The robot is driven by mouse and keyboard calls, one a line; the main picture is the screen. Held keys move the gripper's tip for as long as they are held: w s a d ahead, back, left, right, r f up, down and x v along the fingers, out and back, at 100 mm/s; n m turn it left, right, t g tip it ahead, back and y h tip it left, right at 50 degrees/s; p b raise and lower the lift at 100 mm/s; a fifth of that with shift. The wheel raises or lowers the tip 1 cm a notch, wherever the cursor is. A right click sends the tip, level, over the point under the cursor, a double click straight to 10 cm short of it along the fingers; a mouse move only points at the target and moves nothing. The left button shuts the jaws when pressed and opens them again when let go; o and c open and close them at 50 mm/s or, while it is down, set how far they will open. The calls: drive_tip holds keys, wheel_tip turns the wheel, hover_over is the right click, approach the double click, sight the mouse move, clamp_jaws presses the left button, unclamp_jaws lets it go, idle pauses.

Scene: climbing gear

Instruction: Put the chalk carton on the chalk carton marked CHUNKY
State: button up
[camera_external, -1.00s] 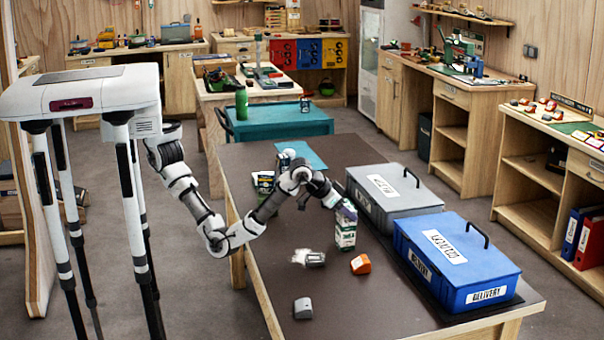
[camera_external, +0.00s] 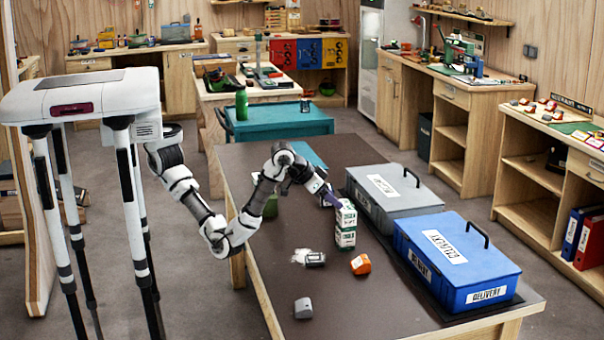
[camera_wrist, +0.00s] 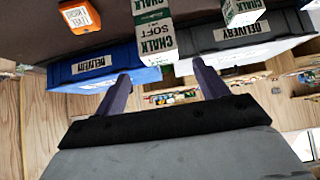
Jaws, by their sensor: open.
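A white and green chalk carton (camera_external: 346,216), whose label reads CHALK SOFT in the wrist view (camera_wrist: 157,42), sits upright on another white and green carton (camera_external: 345,239). The lower carton's label is not readable, so I cannot tell whether it is marked CHUNKY. My gripper (camera_external: 335,200) is open at the upper carton's top end. In the wrist view its two purple fingers (camera_wrist: 160,72) are spread either side of that end, with gaps. A further chalk carton (camera_wrist: 241,10) shows at the upper right of the wrist view; in the external view my arm hides much of that area.
A blue DELIVERY box (camera_external: 455,262) and a grey lidded box (camera_external: 392,203) stand close to the stack's right. An orange block (camera_external: 360,264), a dark-and-white item (camera_external: 314,259) and a grey block (camera_external: 303,308) lie in front.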

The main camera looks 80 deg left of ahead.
drive_tip(key=v, duration=0.4)
drive_tip(key=shift+s+r, duration=0.15)
